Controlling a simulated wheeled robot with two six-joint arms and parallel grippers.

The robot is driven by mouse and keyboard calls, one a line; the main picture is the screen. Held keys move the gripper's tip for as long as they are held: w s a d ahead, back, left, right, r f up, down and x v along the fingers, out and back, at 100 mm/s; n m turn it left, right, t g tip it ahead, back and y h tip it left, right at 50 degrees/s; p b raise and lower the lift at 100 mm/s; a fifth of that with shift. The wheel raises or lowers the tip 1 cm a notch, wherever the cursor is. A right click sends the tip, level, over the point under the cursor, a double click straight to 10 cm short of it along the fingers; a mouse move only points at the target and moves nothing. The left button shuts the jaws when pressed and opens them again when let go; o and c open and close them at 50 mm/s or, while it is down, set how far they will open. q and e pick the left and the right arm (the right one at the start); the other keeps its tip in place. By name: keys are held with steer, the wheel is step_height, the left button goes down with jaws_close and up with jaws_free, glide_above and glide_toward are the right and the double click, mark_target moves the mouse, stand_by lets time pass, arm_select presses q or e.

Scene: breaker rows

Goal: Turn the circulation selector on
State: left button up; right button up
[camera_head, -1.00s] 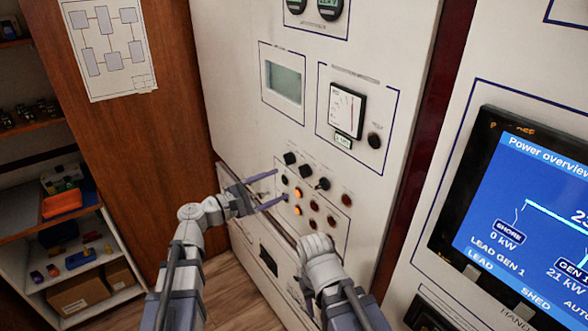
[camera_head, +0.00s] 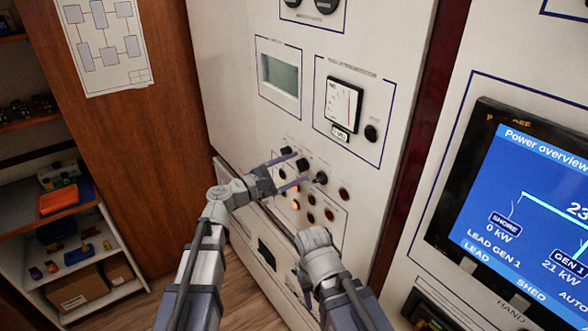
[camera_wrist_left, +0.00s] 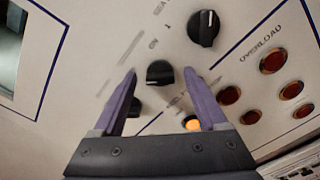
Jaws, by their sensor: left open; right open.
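Three black selector knobs sit in a slanting row on the white panel. I cannot read which label says circulation. My left gripper (camera_head: 299,167) is open at this row. In the left wrist view, the middle knob (camera_wrist_left: 160,72) lies between the fingertips of the left gripper (camera_wrist_left: 160,76), with a gap on each side. Another knob (camera_wrist_left: 205,28) is beyond the right finger, and a third (camera_wrist_left: 135,107) is partly hidden by the left finger. My right gripper (camera_head: 306,288) is low before the panel, mostly hidden by its own wrist, and open.
Amber and red indicator lamps (camera_head: 344,194) sit below and right of the knobs; one (camera_wrist_left: 192,123) glows near the right finger. A display (camera_head: 279,74), a meter (camera_head: 343,104) and a knob (camera_head: 372,133) are above. A power screen (camera_head: 530,210) is at right, shelves (camera_head: 60,209) at left.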

arm_select(q)
steer(key=shift+c, duration=0.2)
jaws_close()
stand_by(0.4)
